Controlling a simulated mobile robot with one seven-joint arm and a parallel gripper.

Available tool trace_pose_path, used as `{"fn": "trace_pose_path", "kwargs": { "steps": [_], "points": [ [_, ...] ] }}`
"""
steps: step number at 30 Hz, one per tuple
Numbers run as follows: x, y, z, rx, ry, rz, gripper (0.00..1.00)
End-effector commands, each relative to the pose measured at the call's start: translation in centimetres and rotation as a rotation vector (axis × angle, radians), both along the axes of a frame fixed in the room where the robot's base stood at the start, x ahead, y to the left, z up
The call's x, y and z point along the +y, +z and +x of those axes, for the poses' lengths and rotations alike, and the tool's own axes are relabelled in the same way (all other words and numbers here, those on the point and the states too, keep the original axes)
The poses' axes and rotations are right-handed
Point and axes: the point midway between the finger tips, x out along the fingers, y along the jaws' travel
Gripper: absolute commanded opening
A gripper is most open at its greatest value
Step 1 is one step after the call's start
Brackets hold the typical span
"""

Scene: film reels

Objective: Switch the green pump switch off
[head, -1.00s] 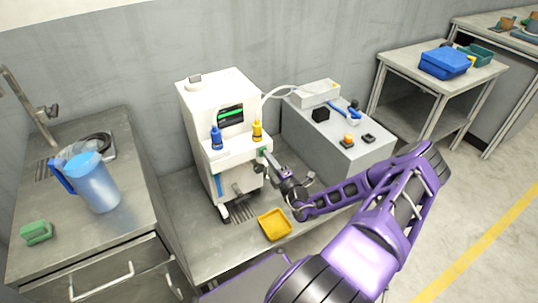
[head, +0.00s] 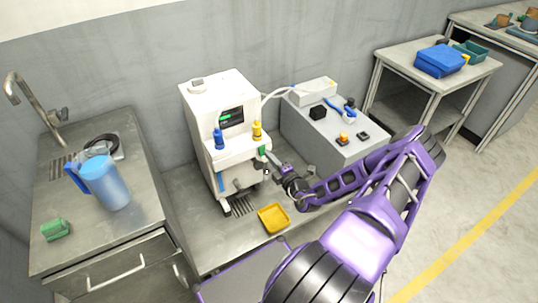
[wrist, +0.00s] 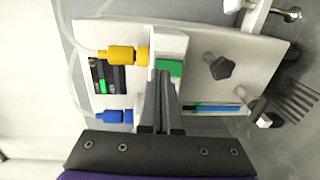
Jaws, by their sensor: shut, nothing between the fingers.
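The green pump switch (head: 262,150) sits on the right side of the white machine (head: 203,98), below the yellow bottle. In the wrist view the green switch (wrist: 170,68) shows in a pale housing just beyond my fingertips. My gripper (head: 269,157) is shut and empty, with its fingers pointing at the switch. In the wrist view my gripper (wrist: 164,82) has its tips at or very close to the switch's lower edge. I cannot tell whether they touch it, nor which way the switch is set. The machine's screen (head: 231,117) shows a green bar.
In the wrist view a black knob (wrist: 221,68) is right of the switch. A yellow tray (head: 274,219) lies below on the bench. A grey box (head: 330,148) with small items stands to the right.

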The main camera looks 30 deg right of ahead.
Motion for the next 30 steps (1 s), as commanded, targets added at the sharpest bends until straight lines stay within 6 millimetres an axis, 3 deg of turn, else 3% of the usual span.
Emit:
{"fn": "trace_pose_path", "kwargs": {
  "steps": [2, 9, 15, 30],
  "points": [
    [0.0, 0.4, -0.7, 0.002, 0.002, 0.001, 0.0],
    [0.1, 0.7, -6.7, 0.005, -0.001, 0.001, 0.0],
    [0.3, 1.0, -9.6, 0.005, 0.0, 0.001, 0.0],
    [0.4, 1.1, -10.7, 0.005, 0.001, 0.001, 0.0]
  ]
}}
